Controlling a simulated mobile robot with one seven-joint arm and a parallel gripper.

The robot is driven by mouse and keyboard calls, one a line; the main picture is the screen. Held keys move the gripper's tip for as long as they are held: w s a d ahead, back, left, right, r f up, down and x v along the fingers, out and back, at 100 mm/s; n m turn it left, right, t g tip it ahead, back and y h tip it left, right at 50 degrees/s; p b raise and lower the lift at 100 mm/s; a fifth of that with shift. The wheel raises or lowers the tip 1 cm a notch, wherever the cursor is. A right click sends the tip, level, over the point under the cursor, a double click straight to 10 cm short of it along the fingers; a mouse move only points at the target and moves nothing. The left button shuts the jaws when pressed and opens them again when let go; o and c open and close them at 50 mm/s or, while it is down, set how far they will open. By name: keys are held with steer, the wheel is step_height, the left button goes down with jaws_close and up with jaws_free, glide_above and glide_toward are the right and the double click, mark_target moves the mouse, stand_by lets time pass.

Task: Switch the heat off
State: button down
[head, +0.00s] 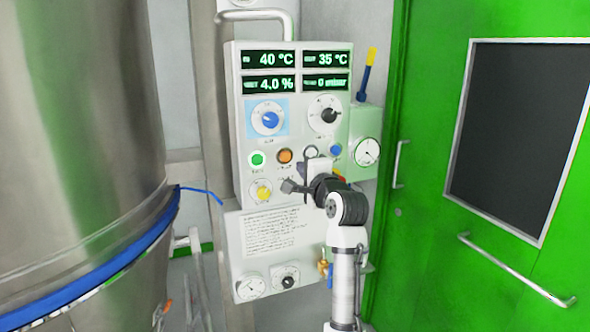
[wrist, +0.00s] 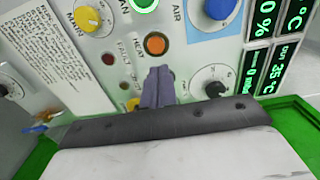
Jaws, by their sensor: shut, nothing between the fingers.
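The round orange button (head: 284,156) sits in the button row of the white control panel (head: 243,215), right of the lit green button (head: 257,159). In the wrist view the orange button (wrist: 155,43) has the lettering HEAT beside it. It looks bright orange; I cannot tell for sure whether it is lit. My gripper (head: 301,168) is in front of the panel, just right of and below the orange button. In the wrist view my gripper (wrist: 157,72) is shut and empty, its tips just short of the button's picture. I cannot tell whether they touch the panel.
A blue knob (head: 269,119), a black knob (head: 326,114), a yellow knob (head: 261,191) and a blue button (head: 335,151) surround the spot. Displays (head: 270,59) are above. A steel vessel (head: 85,130) stands left, a green door (head: 440,200) right.

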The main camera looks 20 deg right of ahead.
steer(key=shift+s+d+r+b, duration=0.1)
steer(key=shift+s+b, duration=0.15)
steer(key=shift+s, duration=0.9)
steer(key=shift+s+d+b, duration=0.1)
steer(key=shift+s+b, duration=0.15)
steer(key=shift+s, duration=0.9)
